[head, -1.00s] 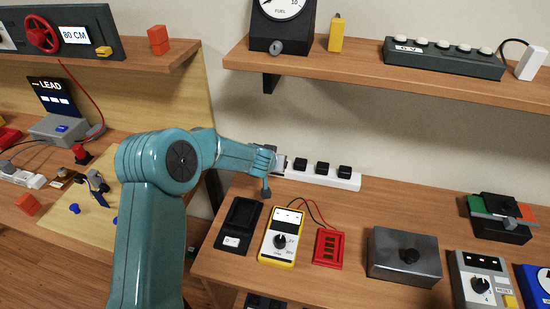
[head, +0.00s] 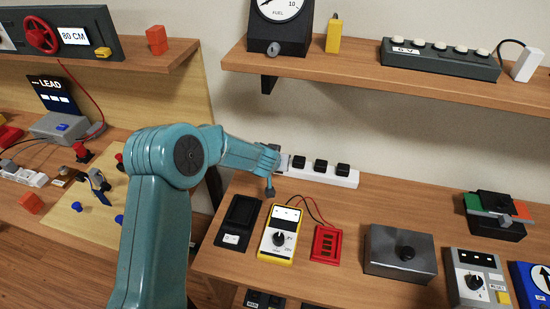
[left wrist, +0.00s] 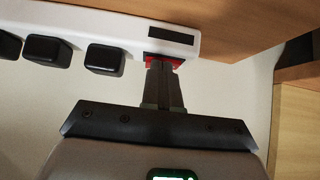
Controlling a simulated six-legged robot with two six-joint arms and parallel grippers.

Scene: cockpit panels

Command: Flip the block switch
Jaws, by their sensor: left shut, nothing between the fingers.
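The block (head: 345,177) is a long white strip with several black plugs, against the wall at the back of the right bench. In the left wrist view the white strip (left wrist: 125,28) runs along the top left, with a red switch (left wrist: 163,62) at its right end. My left gripper (left wrist: 163,68) is shut and empty, its fingertips over the red switch. They hide most of it, so I cannot tell its position or whether they touch it. In the head view my left wrist (head: 262,160) covers the strip's left end. My right gripper is not in view.
A black tray device (head: 240,218), a yellow multimeter (head: 280,235) and a red module (head: 326,243) lie in front of the block. A grey box (head: 400,252) stands to their right. A wooden shelf (head: 370,72) hangs above. Bare bench shows between the block and the grey box.

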